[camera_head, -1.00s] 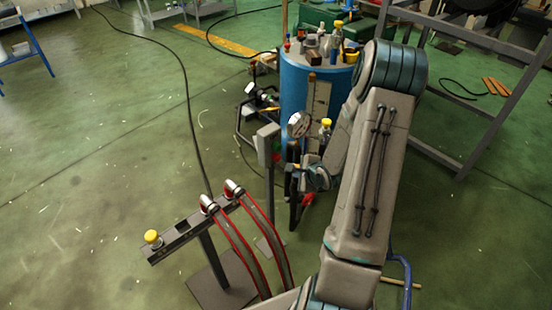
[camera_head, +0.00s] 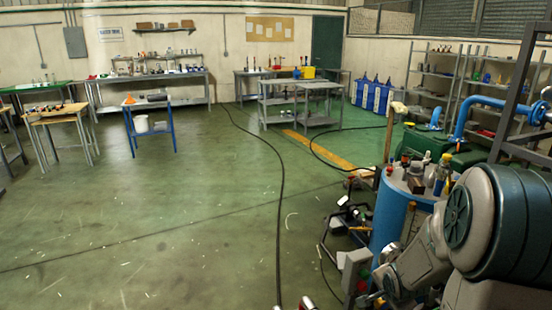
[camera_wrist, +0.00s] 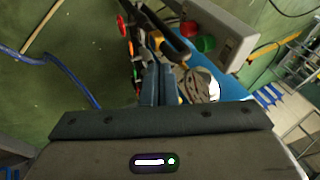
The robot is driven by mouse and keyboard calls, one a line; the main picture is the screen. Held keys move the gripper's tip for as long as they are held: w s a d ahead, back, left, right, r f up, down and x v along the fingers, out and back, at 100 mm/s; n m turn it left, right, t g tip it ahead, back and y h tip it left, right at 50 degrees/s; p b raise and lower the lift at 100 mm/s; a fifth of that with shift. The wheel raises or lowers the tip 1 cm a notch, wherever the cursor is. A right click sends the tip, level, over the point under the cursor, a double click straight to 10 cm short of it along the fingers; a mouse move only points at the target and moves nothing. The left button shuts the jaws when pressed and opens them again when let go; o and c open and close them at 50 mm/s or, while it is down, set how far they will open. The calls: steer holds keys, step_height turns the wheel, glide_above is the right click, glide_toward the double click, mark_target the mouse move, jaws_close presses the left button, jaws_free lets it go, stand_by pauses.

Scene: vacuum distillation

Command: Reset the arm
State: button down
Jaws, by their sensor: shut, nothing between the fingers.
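My arm fills the lower right of the head view, folded in front of the blue barrel (camera_head: 388,222). My gripper (camera_wrist: 158,84) shows in the wrist view with its two dark fingers together and nothing between them. The grey control box with red and green buttons (camera_wrist: 222,32) is just beyond the fingers, to the right; it also shows low in the head view (camera_head: 356,268). A round gauge (camera_wrist: 200,84) is to the right of the fingers. I cannot tell how far the fingertips are from these parts.
Small bottles and tools stand on the barrel top. A dark metal frame (camera_head: 515,110) rises at the right. Black cable (camera_head: 280,200) crosses the green floor. A blue-legged table (camera_head: 150,120) and workbenches stand farther back. The floor at left centre is clear.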

steer(key=s+a+r+n+g, duration=0.1)
steer(key=s+a+r+n, duration=0.5)
steer(key=s, duration=0.3)
steer(key=s+a+r+n+g+y, duration=0.1)
steer(key=s+a+r+n+g, duration=0.1)
steer(key=s+a+r+n, duration=0.5)
steer(key=s+r, duration=0.1)
steer(key=s, duration=0.2)
steer(key=shift+a+y, duration=0.3)
steer(key=shift+a, duration=0.05)
steer(key=shift+r, duration=0.1)
